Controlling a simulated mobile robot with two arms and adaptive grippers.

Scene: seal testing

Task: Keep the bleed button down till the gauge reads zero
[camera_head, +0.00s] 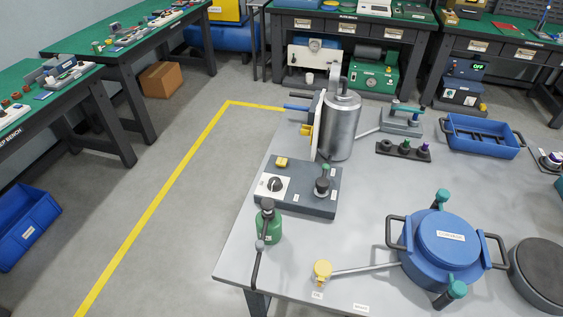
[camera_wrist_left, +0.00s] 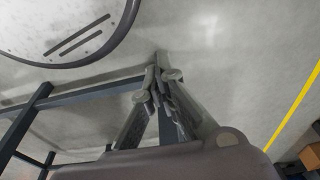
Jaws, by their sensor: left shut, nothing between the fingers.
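My left gripper (camera_wrist_left: 160,78) shows only in the left wrist view. Its fingers are together with nothing between them, over grey floor. Neither gripper shows in the head view. On the grey table there, a dark control box (camera_head: 305,203) carries a yellow button (camera_head: 281,162), a black knob on a white plate (camera_head: 275,184) and a green-topped fitting (camera_head: 323,180). Behind it, a steel cylinder (camera_head: 341,128) stands beside a thin upright panel (camera_head: 318,128) seen nearly edge-on. I can make out no gauge reading. I cannot tell for certain which part is the bleed button.
A green bottle-shaped pump (camera_head: 268,228) stands near the table's left edge. A yellow-capped fitting (camera_head: 322,269) has a rod reaching a blue lidded pot (camera_head: 441,246). A blue tray (camera_head: 483,140) is farther back. Dark bars (camera_wrist_left: 95,92) show near my left gripper.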

